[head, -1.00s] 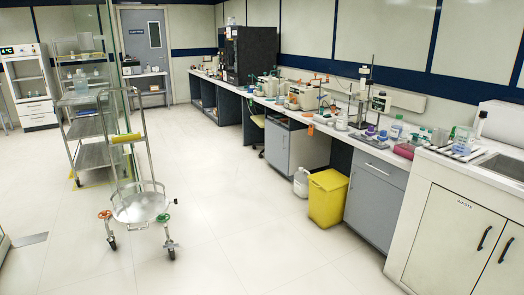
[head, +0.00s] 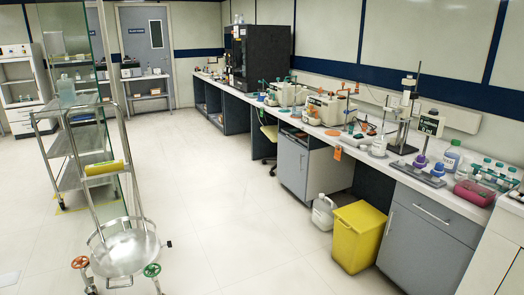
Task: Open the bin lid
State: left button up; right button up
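A yellow bin (head: 358,237) stands on the floor at the right of the middle in the head view. It is against the front of the lab bench, between a white jug and a grey cabinet. Its top is covered by a yellow lid (head: 361,217) that looks shut. Neither of my grippers shows in this view.
A white jug (head: 323,212) stands just left of the bin. A grey cabinet (head: 424,245) is on its right. The bench (head: 375,161) carries lab equipment. A metal cart (head: 121,250) stands at the left. The floor (head: 228,225) between is clear.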

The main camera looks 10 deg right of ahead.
aim_at(360, 216)
jog(key=i+z, duration=0.1)
jog(key=i, duration=0.55)
jog(key=i+j+z, duration=0.1)
jog(key=i, duration=0.6)
jog(key=i+j+z, duration=0.1)
jog(key=i+z, duration=0.35)
jog(key=i+j+z, duration=0.25)
jog(key=z, duration=0.15)
jog(key=i+j+z, duration=0.25)
jog(key=z, duration=0.2)
jog(key=i+j+z, duration=0.2)
jog(key=j, duration=0.15)
jog(key=i+j+z, duration=0.2)
jog(key=j, duration=0.15)
jog(key=i+j+z, duration=0.2)
jog(key=j, duration=0.2)
jog(key=j+z, duration=0.2)
jog(key=j, duration=0.2)
